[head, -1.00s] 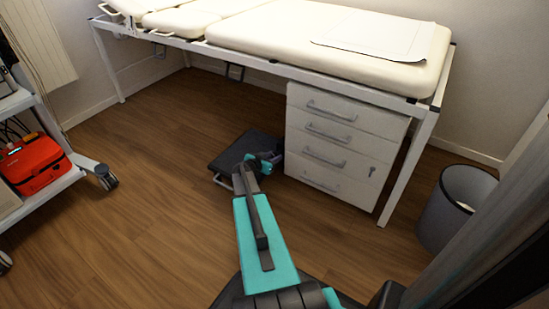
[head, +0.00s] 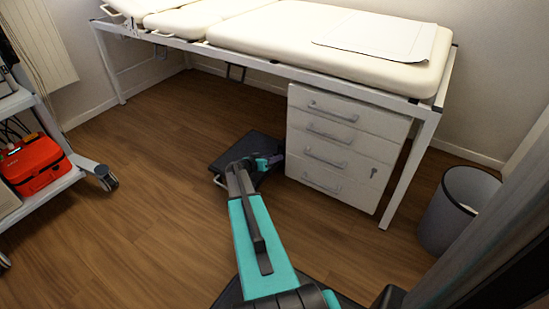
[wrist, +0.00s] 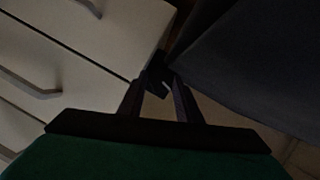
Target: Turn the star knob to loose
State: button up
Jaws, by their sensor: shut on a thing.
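My gripper (wrist: 160,92) is in the middle of the wrist view, its two dark fingers closed on a small dark piece, which I take to be the star knob (wrist: 157,73). The knob's shape is mostly lost in shadow, so its turn position cannot be told. In the head view my gripper (head: 274,160) is low, between a dark step stool (head: 232,147) and the white drawer unit (head: 330,185). The knob is too small and covered to make out there.
The drawers also fill the left of the wrist view, close to my fingers; a dark grey surface (wrist: 260,70) is close on the right. The couch (head: 260,32) stands above. A bin (head: 447,215) is right, a cart with a red case (head: 33,165) left. Floor between is clear.

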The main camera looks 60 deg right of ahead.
jog(key=shift+f, duration=0.15)
jog(key=o, duration=1)
jog(key=shift+o, duration=0.2)
jog(key=p+v, duration=0.4)
jog(key=v, duration=0.8)
jog(key=shift+v, duration=0.9)
jog(key=shift+o, duration=0.3)
